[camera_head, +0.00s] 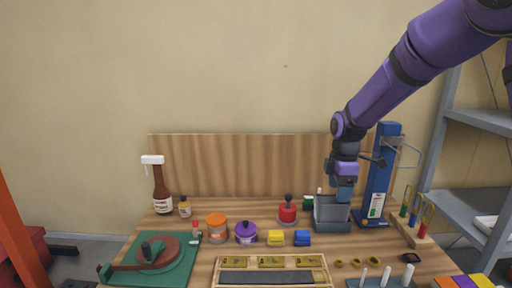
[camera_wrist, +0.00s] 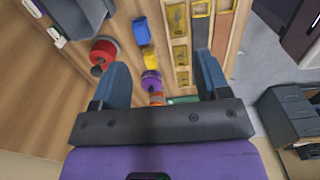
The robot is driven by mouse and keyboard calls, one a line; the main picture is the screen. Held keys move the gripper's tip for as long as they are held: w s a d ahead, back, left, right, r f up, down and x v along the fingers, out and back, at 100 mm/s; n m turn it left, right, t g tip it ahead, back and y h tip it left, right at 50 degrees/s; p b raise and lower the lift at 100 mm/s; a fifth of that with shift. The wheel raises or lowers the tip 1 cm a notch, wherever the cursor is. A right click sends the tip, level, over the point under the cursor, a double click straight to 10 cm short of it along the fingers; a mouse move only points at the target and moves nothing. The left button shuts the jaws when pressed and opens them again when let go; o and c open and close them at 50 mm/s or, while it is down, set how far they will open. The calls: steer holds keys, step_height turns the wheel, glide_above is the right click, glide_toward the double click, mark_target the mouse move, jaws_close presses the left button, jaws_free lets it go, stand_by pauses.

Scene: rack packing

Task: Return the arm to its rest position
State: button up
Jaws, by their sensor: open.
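My purple arm (camera_head: 385,85) reaches in from the upper right in the head view and bends down at the wrist. My gripper (camera_head: 343,193) points down at the back right of the wooden bench, beside the blue stand and, in the picture, just over the grey bin. How far it is above the bin I cannot tell. In the wrist view my gripper (camera_wrist: 162,78) has its two blue fingers wide apart, with nothing held between them. The purple pot and the orange-lidded can show in the gap, beyond the fingers.
The grey bin (camera_head: 332,226), blue stand (camera_head: 379,175) and hook rack (camera_head: 411,232) crowd the bench's right. A red-knobbed item (camera_head: 287,212), purple pot (camera_head: 246,234) and spray bottle (camera_head: 160,190) stand leftward. A slotted tray (camera_head: 228,262) lies in front. Grey shelves (camera_head: 478,122) stand right. Space above the bench's left is clear.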

steer(key=s+d+r+m+t, duration=0.1)
steer(key=s+d+r+m, duration=0.1)
steer(key=s+r+m, duration=0.4)
steer(key=s+d+r+m+t, duration=0.1)
steer(key=s+d+r+m, duration=0.2)
steer(key=s+r, duration=0.55)
steer(key=s+d+r+m+t, duration=0.1)
steer(key=s+m, duration=0.7)
steer(key=s, duration=1)
steer(key=shift+d+m+t, duration=0.4)
steer(key=shift+d+t, duration=0.25)
steer(key=shift+t, duration=0.35)
